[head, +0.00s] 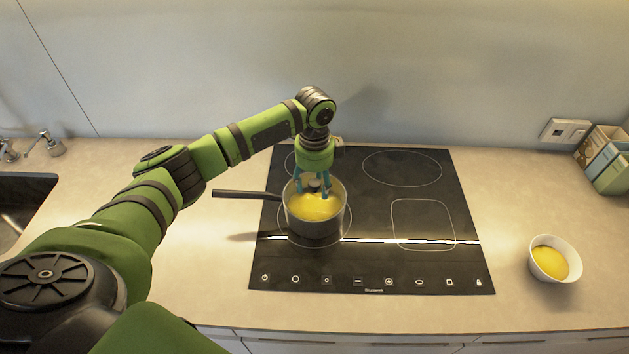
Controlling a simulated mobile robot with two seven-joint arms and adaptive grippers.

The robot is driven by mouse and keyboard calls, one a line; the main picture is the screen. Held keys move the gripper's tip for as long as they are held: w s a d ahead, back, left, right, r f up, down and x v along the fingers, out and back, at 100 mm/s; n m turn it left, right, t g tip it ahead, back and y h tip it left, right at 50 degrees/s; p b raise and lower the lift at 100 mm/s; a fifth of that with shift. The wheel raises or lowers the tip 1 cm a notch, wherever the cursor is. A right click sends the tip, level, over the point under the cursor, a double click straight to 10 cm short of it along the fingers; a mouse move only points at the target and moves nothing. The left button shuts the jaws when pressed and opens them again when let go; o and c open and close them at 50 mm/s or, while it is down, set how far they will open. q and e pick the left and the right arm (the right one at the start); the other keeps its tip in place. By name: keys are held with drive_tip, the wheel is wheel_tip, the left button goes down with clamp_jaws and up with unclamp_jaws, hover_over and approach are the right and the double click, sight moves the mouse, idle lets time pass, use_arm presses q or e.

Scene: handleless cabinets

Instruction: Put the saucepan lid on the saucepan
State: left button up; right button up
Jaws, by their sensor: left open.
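The saucepan (315,226) stands on the front left zone of the black hob, its dark handle (246,194) pointing left. Yellow contents show inside it. My left gripper (312,190) points down over the saucepan's opening, with its teal fingers open and apart. A small dark and grey shape shows between the fingers; I cannot tell whether it is a lid knob or part of the gripper. I cannot clearly make out a lid, and the gripper covers part of the pan's far rim. My right gripper is out of view.
The hob (375,220) has its other zones clear. A white bowl (540,275) with yellow contents stands on the counter at the right. Boxes or books (606,160) stand at the back right, near a wall socket (565,131). A sink and tap (45,145) are at the left.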

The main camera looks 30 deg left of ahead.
use_arm(q)
wheel_tip(320, 180, up, 12)
idle(0.4)
